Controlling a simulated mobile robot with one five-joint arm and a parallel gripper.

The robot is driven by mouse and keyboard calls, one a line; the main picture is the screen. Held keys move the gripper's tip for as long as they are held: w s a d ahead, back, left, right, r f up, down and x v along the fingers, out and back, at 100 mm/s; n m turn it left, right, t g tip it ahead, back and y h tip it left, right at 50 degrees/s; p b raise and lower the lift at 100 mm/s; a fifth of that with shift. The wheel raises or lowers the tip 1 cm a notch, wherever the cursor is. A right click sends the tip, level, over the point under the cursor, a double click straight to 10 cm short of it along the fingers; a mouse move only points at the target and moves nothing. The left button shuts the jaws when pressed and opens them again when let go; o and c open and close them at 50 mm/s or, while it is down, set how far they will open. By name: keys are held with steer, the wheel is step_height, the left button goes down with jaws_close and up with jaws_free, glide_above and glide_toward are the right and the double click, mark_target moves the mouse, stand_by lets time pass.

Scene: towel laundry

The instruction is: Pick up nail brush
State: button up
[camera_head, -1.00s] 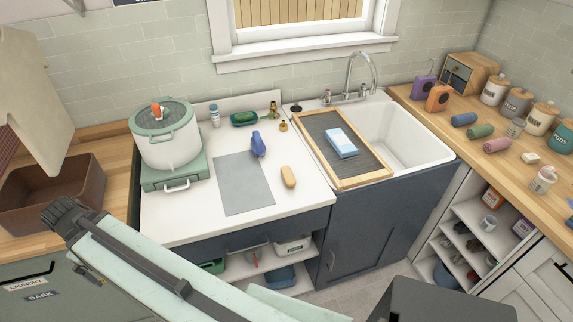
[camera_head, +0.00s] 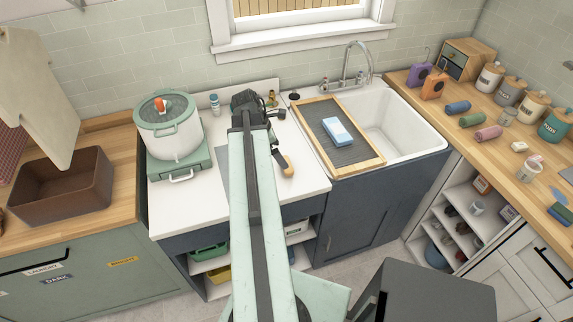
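A small tan, rounded block (camera_head: 287,166), which looks like the nail brush, lies on the white counter (camera_head: 308,184) just right of my arm. It is partly covered by a dark part of my arm. My gripper (camera_head: 262,108) is at the far end of the arm, over the back of the counter, beyond the tan block. Its fingers are small and dark, so whether they are open or shut is unclear. My arm hides the blue brush-like object and the green dish, and covers most of the grey mat (camera_head: 223,170).
A white pot (camera_head: 170,136) on a green scale stands left of my arm. A wooden-framed washboard (camera_head: 365,152) with a blue-and-white sponge (camera_head: 337,131) lies across the sink (camera_head: 400,125). A tap (camera_head: 357,65) rises behind. A brown bin (camera_head: 62,188) is at left.

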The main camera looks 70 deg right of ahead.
steer(key=b+x, duration=0.4)
steer(key=x, duration=0.1)
steer(key=b+x, duration=0.2)
steer(key=shift+w+f+b, duration=0.25)
steer(key=shift+f+b, duration=0.1)
steer(key=shift+f, duration=0.15)
steer(key=shift+r, duration=0.2)
steer(key=c, duration=1.2)
